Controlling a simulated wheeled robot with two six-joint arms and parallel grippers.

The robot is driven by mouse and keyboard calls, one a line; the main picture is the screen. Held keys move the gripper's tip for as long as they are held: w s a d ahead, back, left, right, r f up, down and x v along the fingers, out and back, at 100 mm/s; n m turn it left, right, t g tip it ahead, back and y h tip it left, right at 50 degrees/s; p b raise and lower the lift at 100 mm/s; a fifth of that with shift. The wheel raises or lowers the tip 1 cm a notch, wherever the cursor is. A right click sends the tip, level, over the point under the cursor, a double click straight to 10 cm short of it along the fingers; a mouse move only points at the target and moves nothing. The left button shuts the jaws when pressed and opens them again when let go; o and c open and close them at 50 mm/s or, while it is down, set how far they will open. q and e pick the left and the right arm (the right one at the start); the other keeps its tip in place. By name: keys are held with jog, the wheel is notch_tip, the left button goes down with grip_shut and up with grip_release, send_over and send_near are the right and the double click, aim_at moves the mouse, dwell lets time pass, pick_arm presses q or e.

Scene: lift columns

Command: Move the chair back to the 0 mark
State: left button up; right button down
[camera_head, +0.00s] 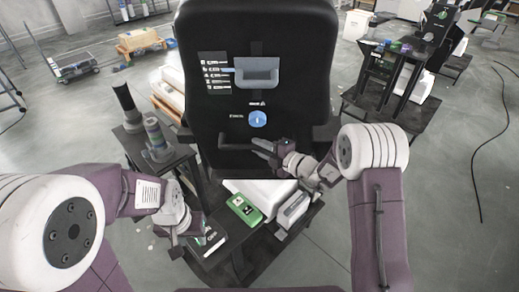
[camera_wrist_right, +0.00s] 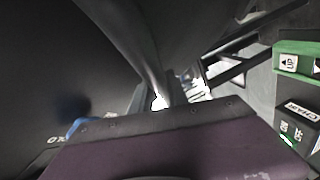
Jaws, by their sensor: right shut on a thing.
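The black chair (camera_head: 258,35) stands upright in front of me, its back facing me with a grey pocket and a blue round mark. My right gripper (camera_head: 262,152) is at the lower part of the chair back, shut on a dark part that seems to belong to the chair; its fingertips are hard to make out. A green control box (camera_head: 243,208) lies below it; in the right wrist view the box (camera_wrist_right: 298,75) shows an UP key, a CHAIR label and a lit green display. My left gripper (camera_head: 188,243) points down at the lower left; its opening is unclear.
A dark stand (camera_head: 160,175) with grey cylinders is left of the chair. A black box with a label (camera_head: 208,240) lies near my left gripper. A dark workbench (camera_head: 390,75) stands at the right. Grey floor (camera_head: 465,190) is open at the right, with a cable on it.

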aim_at(266, 130)
jog(key=shift+g, duration=0.3)
jog(key=w+r+p, duration=0.2)
jog(key=w, duration=0.1)
jog(key=w+r+p, duration=0.1)
jog(key=w, duration=0.1)
jog(key=shift+w+r, duration=0.2)
jog(key=shift+r, duration=0.05)
pick_arm(q)
notch_tip(266, 130, up, 5)
jog(key=shift+s+r, duration=0.15)
jog(key=shift+r, duration=0.05)
pick_arm(e)
jog(key=shift+w+d+r, duration=0.1)
jog(key=shift+r, duration=0.05)
jog(key=c, duration=1.4)
grip_release()
pick_arm(q)
jog(key=shift+w, duration=0.2)
pick_arm(e)
jog(key=shift+o, duration=0.5)
jog(key=shift+w+f, duration=0.15)
jog(key=shift+f, duration=0.05)
pick_arm(q)
jog(key=shift+f, duration=0.1)
pick_arm(e)
jog(key=b+v, duration=0.1)
jog(key=v, duration=0.8)
jog(key=shift+r, duration=0.15)
pick_arm(q)
jog(key=shift+f, duration=0.65)
